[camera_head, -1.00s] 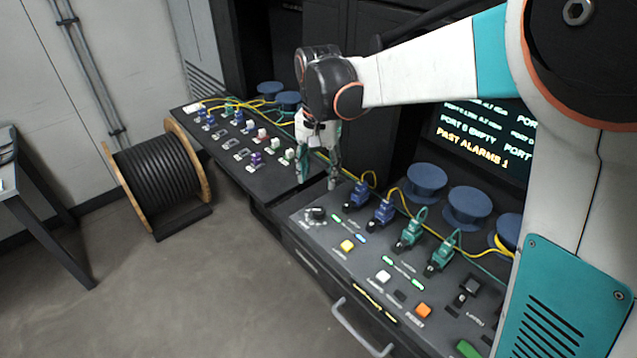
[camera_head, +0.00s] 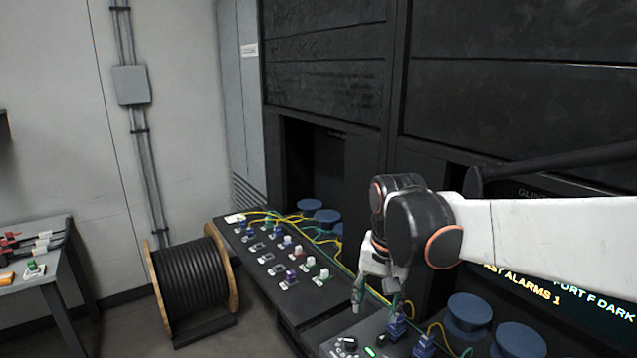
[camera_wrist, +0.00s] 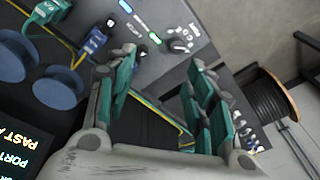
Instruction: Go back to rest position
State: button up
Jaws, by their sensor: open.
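My gripper (camera_head: 376,297) hangs above the far left end of the control console (camera_head: 330,338), its fingers pointing down. In the wrist view the two teal-padded fingers (camera_wrist: 160,95) stand apart with nothing between them. Below and beside it are blue connectors (camera_head: 397,328) on the console and a black knob (camera_head: 346,344). The knob (camera_wrist: 180,46) and a blue connector (camera_wrist: 93,41) also show in the wrist view, clear of the fingers.
A connector panel (camera_head: 262,272) with several plugs and yellow and green fibres lies left of my gripper. Blue spools (camera_head: 468,312) stand behind the console. A cable drum (camera_head: 190,280) sits on the floor. A side table (camera_head: 30,283) is at far left.

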jog(key=s+d+n+t, duration=0.2)
jog(key=s+d, duration=0.2)
jog(key=s, duration=0.4)
jog(key=s+d+n+t, duration=0.2)
jog(key=s+d+t, duration=0.1)
jog(key=s, duration=0.6)
jog(key=shift+d, duration=0.55)
